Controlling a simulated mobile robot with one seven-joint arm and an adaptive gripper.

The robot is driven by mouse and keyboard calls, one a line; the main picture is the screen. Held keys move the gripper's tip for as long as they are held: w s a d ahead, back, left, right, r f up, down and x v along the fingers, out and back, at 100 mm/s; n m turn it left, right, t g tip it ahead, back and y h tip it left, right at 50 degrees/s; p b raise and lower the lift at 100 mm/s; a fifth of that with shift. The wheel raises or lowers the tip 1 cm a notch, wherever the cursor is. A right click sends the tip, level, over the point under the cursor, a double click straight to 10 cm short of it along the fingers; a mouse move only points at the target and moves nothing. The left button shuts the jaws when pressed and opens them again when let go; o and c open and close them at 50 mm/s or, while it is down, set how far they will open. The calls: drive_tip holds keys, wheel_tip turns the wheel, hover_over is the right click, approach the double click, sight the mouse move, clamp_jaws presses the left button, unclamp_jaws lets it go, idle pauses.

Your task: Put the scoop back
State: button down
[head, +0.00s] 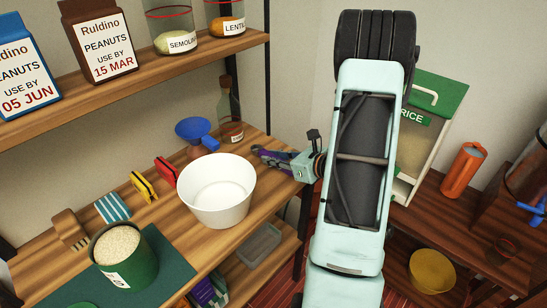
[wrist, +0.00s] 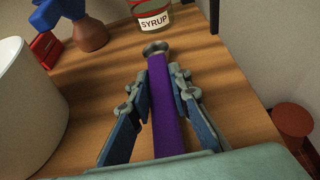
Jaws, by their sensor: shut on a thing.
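My gripper (head: 283,160) is at the right end of the wooden counter, right of the white bowl (head: 217,190). In the wrist view my gripper (wrist: 161,95) has its two fingers on either side of a long purple handle (wrist: 170,110), shut on it. The handle has a grey rounded end (wrist: 156,48) pointing away from me, toward the syrup container. I take this to be the scoop, but no scoop bowl shows clearly. The handle's near end is hidden by my gripper body. The handle appears low over the counter; I cannot tell if it touches.
A blue funnel (head: 196,129) and a bottle (head: 229,110) stand behind the bowl. Red (head: 165,171) and yellow (head: 144,187) clips and a green tin (head: 124,262) lie left. A rice bin (head: 430,120) stands right. Bare wood surrounds the handle in the wrist view.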

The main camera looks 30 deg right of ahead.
drive_tip(key=shift+f, duration=0.2)
drive_tip(key=c, duration=1.7)
unclamp_jaws()
